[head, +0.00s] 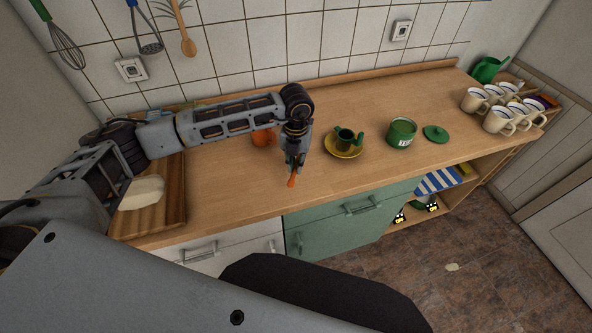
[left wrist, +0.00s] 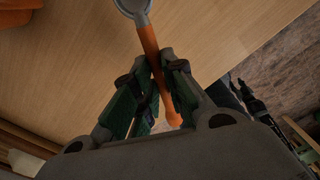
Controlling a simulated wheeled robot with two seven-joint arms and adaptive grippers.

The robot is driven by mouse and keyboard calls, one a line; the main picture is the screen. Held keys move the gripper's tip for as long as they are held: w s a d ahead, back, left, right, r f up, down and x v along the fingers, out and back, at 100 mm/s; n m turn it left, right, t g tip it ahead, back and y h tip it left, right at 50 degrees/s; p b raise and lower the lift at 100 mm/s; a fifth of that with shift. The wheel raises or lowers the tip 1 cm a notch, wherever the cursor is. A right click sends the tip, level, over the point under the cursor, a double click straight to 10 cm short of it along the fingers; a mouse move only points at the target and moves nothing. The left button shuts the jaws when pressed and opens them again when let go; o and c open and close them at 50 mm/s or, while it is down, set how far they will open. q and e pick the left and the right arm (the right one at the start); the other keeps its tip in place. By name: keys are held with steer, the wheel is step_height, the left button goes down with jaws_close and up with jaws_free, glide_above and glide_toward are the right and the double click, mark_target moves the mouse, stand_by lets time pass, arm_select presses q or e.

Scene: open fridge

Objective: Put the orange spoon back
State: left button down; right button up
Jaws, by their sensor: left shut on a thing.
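My left gripper (head: 294,165) is above the wooden counter, near its front edge and left of the yellow saucer. It is shut on the orange spoon (head: 291,181), and only an orange end of it shows below the fingers in the head view. In the left wrist view the fingers (left wrist: 157,95) close around the orange handle of the spoon (left wrist: 148,42), whose grey head is cut off at the top edge. An orange container (head: 262,138) stands behind my left arm, partly hidden. My right gripper is not in view.
A green cup (head: 345,137) on a yellow saucer (head: 343,153) stands close to the gripper's right. Further right are a green canister (head: 401,134), its lid (head: 436,133) and several mugs (head: 497,121). A cutting board (head: 173,197) lies at left. Utensils hang on the tiled wall.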

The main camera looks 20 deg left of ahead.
arm_select(q)
steer(key=shift+f, duration=0.15)
steer(key=shift+f+p, duration=0.5)
steer(key=shift+f, duration=1.65)
steer(key=shift+f, duration=0.2)
steer(key=c, duration=1.5)
jaws_free()
step_height(320, 180, up, 12)
steer(key=b, duration=0.3)
steer(key=shift+s+d+r, duration=0.1)
steer(key=shift+s+r, duration=0.05)
steer(key=shift+r, duration=0.75)
